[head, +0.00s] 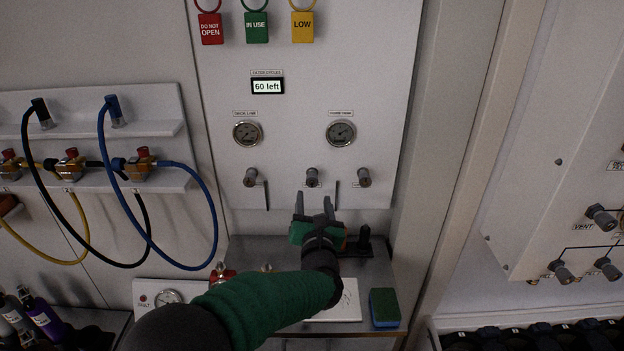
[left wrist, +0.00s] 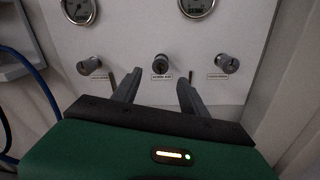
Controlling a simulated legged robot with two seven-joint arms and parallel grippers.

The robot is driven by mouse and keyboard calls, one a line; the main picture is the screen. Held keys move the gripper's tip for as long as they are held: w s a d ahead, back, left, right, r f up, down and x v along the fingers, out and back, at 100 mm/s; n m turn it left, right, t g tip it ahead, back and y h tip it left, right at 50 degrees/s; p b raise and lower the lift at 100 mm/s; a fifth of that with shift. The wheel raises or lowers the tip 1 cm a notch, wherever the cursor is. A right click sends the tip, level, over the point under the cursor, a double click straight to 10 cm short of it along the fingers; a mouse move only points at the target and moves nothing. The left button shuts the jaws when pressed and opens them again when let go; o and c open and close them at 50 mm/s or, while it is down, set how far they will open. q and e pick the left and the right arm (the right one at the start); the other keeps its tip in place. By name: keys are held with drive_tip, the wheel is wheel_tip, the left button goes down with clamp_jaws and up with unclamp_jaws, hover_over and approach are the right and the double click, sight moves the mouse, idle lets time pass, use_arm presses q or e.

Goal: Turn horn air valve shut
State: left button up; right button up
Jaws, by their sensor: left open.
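Three grey valve knobs sit in a row low on the white panel: a left knob (head: 250,177), a middle knob (head: 312,177) and a right knob (head: 364,177). Their small labels are too blurred to read, so I cannot tell which is the horn air valve. My left gripper (head: 314,199) is open and empty, just below the middle knob. In the left wrist view the fingers (left wrist: 158,82) point up at the panel, with the middle knob (left wrist: 161,63) between and beyond their tips, apparently untouched. The right gripper is not in view.
Two gauges (head: 247,133) (head: 341,132) and a "60 left" display (head: 267,86) are above the knobs. Red, green and yellow tags (head: 302,27) hang at the top. A steel shelf (head: 375,270) below holds a green-blue sponge (head: 384,307). Hoses (head: 215,225) loop at left.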

sight(313, 183)
use_arm(q)
drive_tip(key=w+p, duration=0.1)
drive_tip(key=w, duration=0.6)
drive_tip(key=shift+w+p, duration=0.25)
drive_tip(key=shift+p, duration=0.05)
drive_tip(key=shift+w, duration=0.2)
drive_tip(key=shift+w+a, duration=0.15)
drive_tip(key=shift+f, duration=0.1)
clamp_jaws()
